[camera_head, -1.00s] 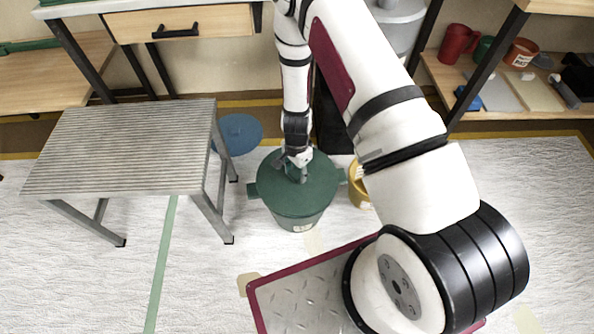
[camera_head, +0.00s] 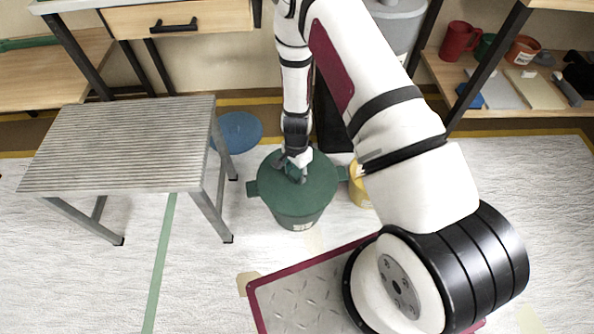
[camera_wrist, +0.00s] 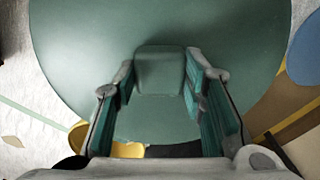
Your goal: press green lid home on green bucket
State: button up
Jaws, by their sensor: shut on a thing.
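The green lid (camera_head: 312,191) lies over the mouth of the green bucket (camera_head: 298,219) on the floor, and looks about level. I cannot tell from these views whether its rim is fully seated. My gripper (camera_head: 296,172) reaches down from above and is shut on the lid's knob. In the wrist view the block-shaped knob (camera_wrist: 160,70) stands between the fingers of my gripper (camera_wrist: 160,88), with the round lid (camera_wrist: 90,40) spread out around it. The bucket is hidden under the lid in that view.
A grey slatted bench (camera_head: 125,145) stands left of the bucket. A blue disc (camera_head: 237,131) lies on the floor behind, near the bench. A yellow bucket (camera_head: 360,188) stands close on the right, partly behind my arm. Shelves with a red mug (camera_head: 457,41) are at right.

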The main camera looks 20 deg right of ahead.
aim_at(297, 173)
jog(key=shift+f, duration=0.35)
jog(key=o, duration=1.3)
jog(key=shift+r, duration=0.1)
notch_tip(297, 173, up, 12)
